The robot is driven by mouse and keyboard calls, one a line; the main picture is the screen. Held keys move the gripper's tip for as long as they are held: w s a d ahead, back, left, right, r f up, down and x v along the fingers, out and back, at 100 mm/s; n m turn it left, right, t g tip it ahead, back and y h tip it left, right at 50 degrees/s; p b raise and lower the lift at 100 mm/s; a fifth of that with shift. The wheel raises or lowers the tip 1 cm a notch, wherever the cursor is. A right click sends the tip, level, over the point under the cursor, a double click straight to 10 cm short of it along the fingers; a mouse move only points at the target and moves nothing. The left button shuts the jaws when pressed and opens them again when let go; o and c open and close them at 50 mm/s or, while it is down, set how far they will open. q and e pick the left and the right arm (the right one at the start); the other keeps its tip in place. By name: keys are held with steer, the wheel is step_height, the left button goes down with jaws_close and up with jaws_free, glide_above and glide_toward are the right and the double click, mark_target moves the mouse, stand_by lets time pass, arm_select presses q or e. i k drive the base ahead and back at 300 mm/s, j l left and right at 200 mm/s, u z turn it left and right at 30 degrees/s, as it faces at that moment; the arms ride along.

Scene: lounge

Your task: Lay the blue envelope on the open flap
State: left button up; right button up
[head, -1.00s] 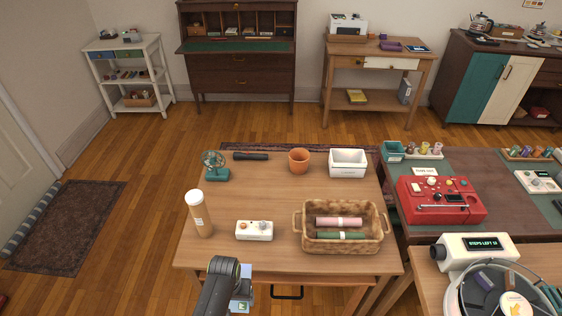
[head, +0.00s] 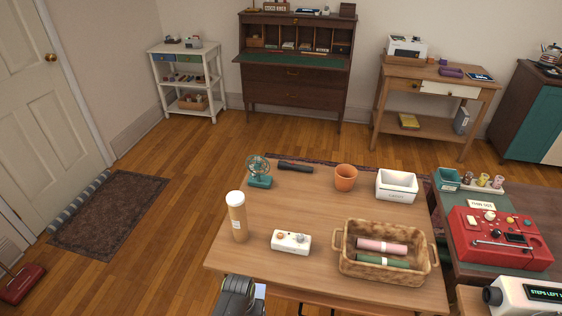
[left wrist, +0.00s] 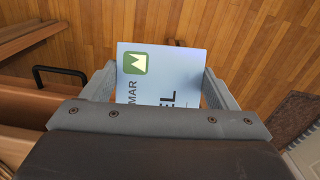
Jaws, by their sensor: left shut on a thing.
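My left gripper (left wrist: 160,88) is shut on the blue envelope (left wrist: 185,60), a pale blue piece with a green logo and dark letters, held between the two grey fingers. In the head view my left gripper (head: 243,292) is at the bottom, below the near table edge, and a sliver of the envelope (head: 260,291) shows beside it. The open flap (head: 290,62) is the green-topped fold-down front of the dark wooden desk at the back wall, far from my gripper. My right gripper is not in view.
The near table (head: 300,210) bears a basket (head: 345,262), a tan bottle (head: 238,218), a teal fan (head: 259,172) and other items. A rug (head: 108,215) and open wooden floor lie at the left. A white shelf (head: 187,82) stands left of the desk.

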mark_target(290, 60)
steer(key=i+j+u, duration=0.2)
steer(key=j, duration=0.15)
steer(key=j+u, duration=0.25)
steer(key=j, duration=0.15)
steer(key=i+j+u, duration=0.4)
steer(key=j, duration=0.25)
steer(key=i+j+u, duration=0.4)
steer(key=i+j, duration=0.55)
steer(key=i+l+z, duration=0.15)
steer(key=i+z, duration=0.7)
steer(key=i+j+z, duration=0.2)
steer(key=i+z, duration=0.45)
steer(key=i, duration=0.55)
steer(key=i+j+z, duration=0.2)
steer(key=i, duration=0.6)
steer(key=i+l+z, duration=0.25)
steer(key=i+z, duration=0.2)
steer(key=i, duration=0.35)
steer(key=i+z, duration=0.45)
steer(key=i, duration=0.3)
steer(key=i+l, duration=0.2)
steer(key=i, duration=0.4)
